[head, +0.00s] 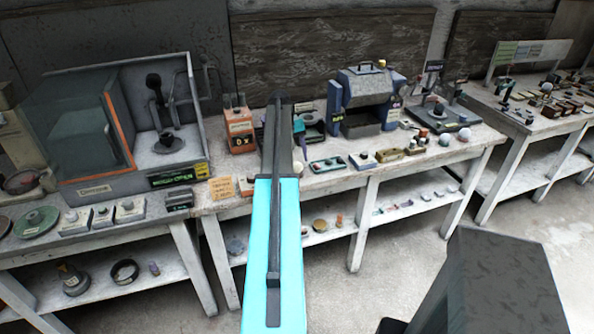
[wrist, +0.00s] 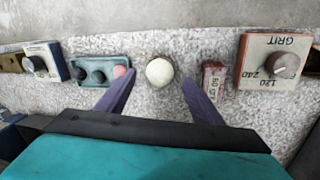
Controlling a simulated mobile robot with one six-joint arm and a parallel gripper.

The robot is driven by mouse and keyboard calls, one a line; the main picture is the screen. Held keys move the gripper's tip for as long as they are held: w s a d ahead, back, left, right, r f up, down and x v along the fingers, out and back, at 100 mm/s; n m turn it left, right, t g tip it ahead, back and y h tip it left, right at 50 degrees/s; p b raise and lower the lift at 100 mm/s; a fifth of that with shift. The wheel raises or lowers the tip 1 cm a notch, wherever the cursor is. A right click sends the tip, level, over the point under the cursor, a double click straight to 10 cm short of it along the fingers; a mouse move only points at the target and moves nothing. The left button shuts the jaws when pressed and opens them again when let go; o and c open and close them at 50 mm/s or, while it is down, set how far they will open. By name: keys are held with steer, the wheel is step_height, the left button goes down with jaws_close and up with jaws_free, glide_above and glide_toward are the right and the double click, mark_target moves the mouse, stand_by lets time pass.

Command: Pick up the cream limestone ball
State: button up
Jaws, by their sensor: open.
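The cream ball (wrist: 159,72) rests on the speckled grey bench top in the wrist view, a pale round ball near the middle. My gripper (wrist: 158,84) is open, with its two purple fingers spread to the left and right of the ball. Bare gaps show between the ball and both fingers, so it is not gripped. In the head view, a pale bit of what looks like the same ball (head: 298,168) shows just right of my arm.
A teal panel with black knobs and a pink button (wrist: 100,73) sits close beside the left finger. A small reddish block (wrist: 214,76) stands close to the right finger, with a grit dial box (wrist: 272,64) beyond. The grey wall rises behind.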

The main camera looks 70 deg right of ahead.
mark_target(295, 163)
steer(key=shift+s+d+f+b, duration=0.15)
steer(key=shift+f+b, duration=0.25)
steer(key=shift+f, duration=0.5)
steer(key=shift+s+f+b, duration=0.15)
steer(key=shift+f+b, duration=0.2)
steer(key=shift+f, duration=0.55)
steer(key=c, duration=1.2)
steer(key=shift+r, duration=0.15)
steer(key=shift+r+b, duration=0.7)
steer(key=shift+r, duration=0.95)
steer(key=s+a+b, duration=0.1)
steer(key=a, duration=0.4)
steer(key=s+a+r+b, duration=0.1)
steer(key=s+a, duration=0.1)
steer(key=a, duration=0.3)
steer(key=s+a+b, duration=0.1)
steer(key=a, duration=0.4)
steer(key=shift+s+a+r+b, duration=0.15)
steer(key=shift+s+r+b, duration=0.1)
steer(key=shift+b, duration=0.15)
